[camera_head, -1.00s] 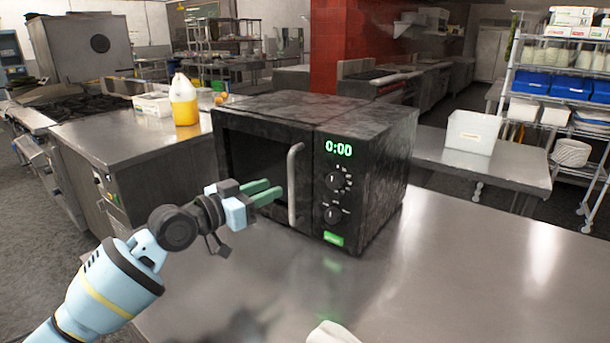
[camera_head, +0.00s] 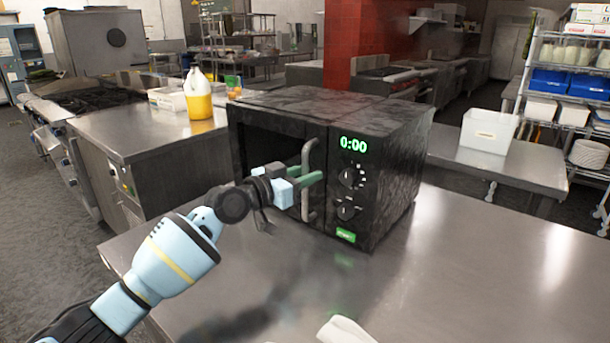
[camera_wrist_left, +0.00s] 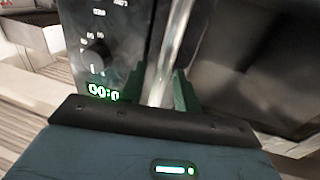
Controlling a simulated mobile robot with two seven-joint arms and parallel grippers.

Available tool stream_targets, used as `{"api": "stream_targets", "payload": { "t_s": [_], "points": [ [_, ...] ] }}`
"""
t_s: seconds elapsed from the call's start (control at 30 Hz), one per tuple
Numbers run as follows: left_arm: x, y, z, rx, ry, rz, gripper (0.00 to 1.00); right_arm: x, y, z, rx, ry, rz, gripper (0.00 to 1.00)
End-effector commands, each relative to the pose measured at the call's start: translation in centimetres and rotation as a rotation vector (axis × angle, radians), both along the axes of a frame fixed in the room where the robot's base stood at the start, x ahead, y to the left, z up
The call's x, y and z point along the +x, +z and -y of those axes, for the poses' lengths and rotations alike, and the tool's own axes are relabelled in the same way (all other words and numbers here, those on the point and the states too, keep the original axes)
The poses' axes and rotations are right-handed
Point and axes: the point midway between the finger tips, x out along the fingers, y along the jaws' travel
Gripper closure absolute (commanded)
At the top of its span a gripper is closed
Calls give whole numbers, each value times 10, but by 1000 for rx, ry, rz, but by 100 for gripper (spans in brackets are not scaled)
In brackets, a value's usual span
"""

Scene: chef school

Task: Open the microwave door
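The black microwave (camera_head: 390,185) stands on the steel counter, its door (camera_head: 262,150) on the left of its front and apparently shut. The door's upright grey handle (camera_head: 308,160) is beside the control panel, whose display reads 0:00. My left gripper (camera_head: 308,182) is at the handle's middle. In the left wrist view, its green fingers (camera_wrist_left: 159,92) are apart, one on each side of the handle (camera_wrist_left: 172,45). I cannot tell whether either finger touches it. The door window is at the right there. My right gripper is not in view.
A white object (camera_head: 345,330) shows at the bottom edge. A yellow jug (camera_head: 198,100) stands on the counter behind left. A white bin (camera_head: 488,131) is behind right.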

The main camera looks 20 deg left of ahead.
Motion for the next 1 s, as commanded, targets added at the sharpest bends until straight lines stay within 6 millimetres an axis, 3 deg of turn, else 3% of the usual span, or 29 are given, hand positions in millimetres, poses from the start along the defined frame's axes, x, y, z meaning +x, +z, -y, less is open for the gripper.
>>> {"api": "stream_targets", "payload": {
  "t_s": [0.23,0.5,0.8,1.0],
  "points": [
    [1,0,1,1,0,-1,68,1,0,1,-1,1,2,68],
    [0,0,1,0,0,-1,100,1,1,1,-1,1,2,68],
    [0,-1,0,0,-2,-1,100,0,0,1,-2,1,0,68],
    [-6,-5,-3,0,-24,-4,100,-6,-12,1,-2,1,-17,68]
  ]
}}
